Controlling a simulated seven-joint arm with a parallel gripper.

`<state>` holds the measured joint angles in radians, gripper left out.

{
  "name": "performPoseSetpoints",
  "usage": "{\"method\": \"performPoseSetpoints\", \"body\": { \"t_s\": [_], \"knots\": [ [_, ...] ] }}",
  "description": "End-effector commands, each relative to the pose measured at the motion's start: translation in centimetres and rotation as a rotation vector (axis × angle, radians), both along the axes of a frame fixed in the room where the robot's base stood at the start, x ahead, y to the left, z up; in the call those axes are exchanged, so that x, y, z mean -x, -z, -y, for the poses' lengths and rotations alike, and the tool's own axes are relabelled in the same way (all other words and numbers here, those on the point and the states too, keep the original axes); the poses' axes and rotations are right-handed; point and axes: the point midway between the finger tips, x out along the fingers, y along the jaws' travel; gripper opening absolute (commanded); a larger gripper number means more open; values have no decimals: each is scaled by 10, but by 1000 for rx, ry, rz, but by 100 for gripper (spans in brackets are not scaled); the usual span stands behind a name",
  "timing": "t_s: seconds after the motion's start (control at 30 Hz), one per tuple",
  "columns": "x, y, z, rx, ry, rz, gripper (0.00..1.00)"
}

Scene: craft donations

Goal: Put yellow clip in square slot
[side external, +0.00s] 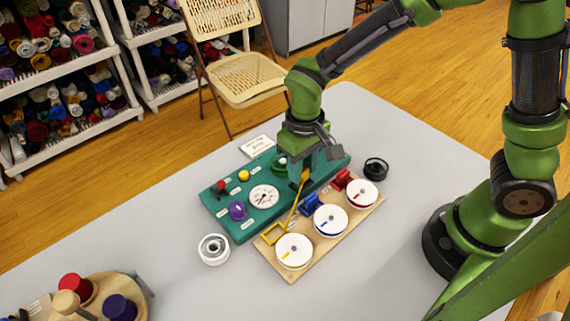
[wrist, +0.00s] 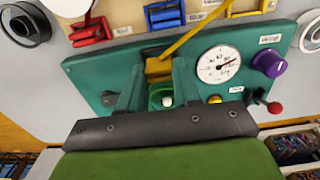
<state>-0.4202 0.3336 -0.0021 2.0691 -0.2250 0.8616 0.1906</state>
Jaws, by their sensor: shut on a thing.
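The yellow clip (wrist: 158,69) is a small yellow block between my fingertips. A thin yellow strap runs from it to a yellow bracket (side external: 272,234) on the wooden board (side external: 263,246). My gripper (wrist: 157,72) is shut on the clip over the teal panel (wrist: 88,70). In the side view my gripper (side external: 304,172) is at the panel's right part, and the clip is mostly hidden. I cannot make out the square slot; my fingers cover part of the panel, and I cannot tell whether the clip touches it.
The panel carries a white gauge (side external: 264,197), a purple knob (side external: 238,210), a yellow button (side external: 244,175) and a red-topped lever (wrist: 274,107). The board holds blue (side external: 310,205) and red (side external: 341,180) brackets beside several white reels. A white spool (side external: 214,249) and black spool (side external: 376,168) lie nearby.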

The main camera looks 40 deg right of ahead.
Motion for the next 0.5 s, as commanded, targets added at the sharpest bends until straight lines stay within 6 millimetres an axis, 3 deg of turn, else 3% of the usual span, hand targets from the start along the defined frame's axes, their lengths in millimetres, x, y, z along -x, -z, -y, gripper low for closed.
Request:
{"method": "performPoseSetpoints", "body": {
  "t_s": [0.1, 0.47, 0.5],
  "knots": [
    [0, 11, 0, 0, 1, -1, 4],
    [0, 14, 0, 0, 1, 1, 4],
    [0, 15, 0, 0, 1, 0, 34]
  ]
}}
